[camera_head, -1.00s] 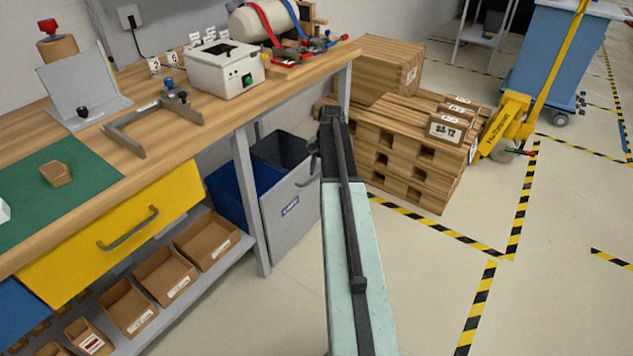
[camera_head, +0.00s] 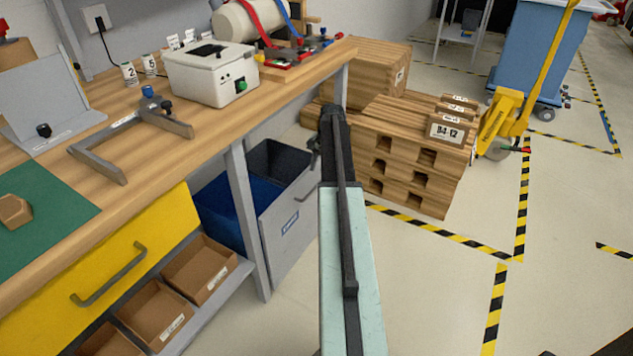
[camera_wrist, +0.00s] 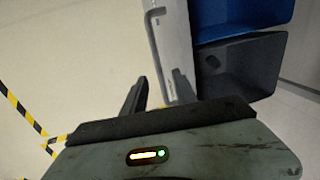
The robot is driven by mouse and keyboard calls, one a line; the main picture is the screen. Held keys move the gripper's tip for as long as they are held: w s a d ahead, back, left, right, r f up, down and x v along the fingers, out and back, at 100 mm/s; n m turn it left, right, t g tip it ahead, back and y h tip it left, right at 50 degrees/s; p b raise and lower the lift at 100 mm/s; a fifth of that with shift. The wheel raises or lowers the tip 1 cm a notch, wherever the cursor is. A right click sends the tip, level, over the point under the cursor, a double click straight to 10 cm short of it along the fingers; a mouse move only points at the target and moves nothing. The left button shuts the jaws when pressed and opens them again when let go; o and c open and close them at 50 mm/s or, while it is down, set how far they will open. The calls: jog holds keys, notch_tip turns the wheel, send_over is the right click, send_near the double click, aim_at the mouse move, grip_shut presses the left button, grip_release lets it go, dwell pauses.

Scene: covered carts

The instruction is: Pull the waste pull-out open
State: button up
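The waste pull-out stands out from under the workbench, with its grey front panel (camera_head: 287,233) facing right. Behind the panel are a blue bin (camera_head: 215,205) and a dark grey bin (camera_head: 280,158); both bins are open at the top. In the wrist view the panel's pale edge (camera_wrist: 176,45) runs beside the blue bin (camera_wrist: 240,14) and dark bin (camera_wrist: 245,65). A handle (camera_wrist: 154,14) shows on the panel's outer side, ahead of my fingertips. My gripper (camera_wrist: 154,78) is open with nothing visible between its fingers. Its right finger is close to the panel; contact is unclear.
The workbench (camera_head: 225,118) with a yellow drawer (camera_head: 100,270) is at left. Stacked wooden pallets (camera_head: 400,165) stand just beyond my arm. A yellow pallet jack (camera_head: 497,122) is further right. The floor at right is clear, with striped tape.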

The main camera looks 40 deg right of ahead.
aim_at(316, 185)
jog(key=f+b, duration=0.5)
jog(key=w+f+b, duration=0.1)
jog(key=f+b, duration=0.1)
jog(key=shift+f, duration=0.35)
jog(key=shift+r, duration=0.1)
grip_shut()
dwell(0.9)
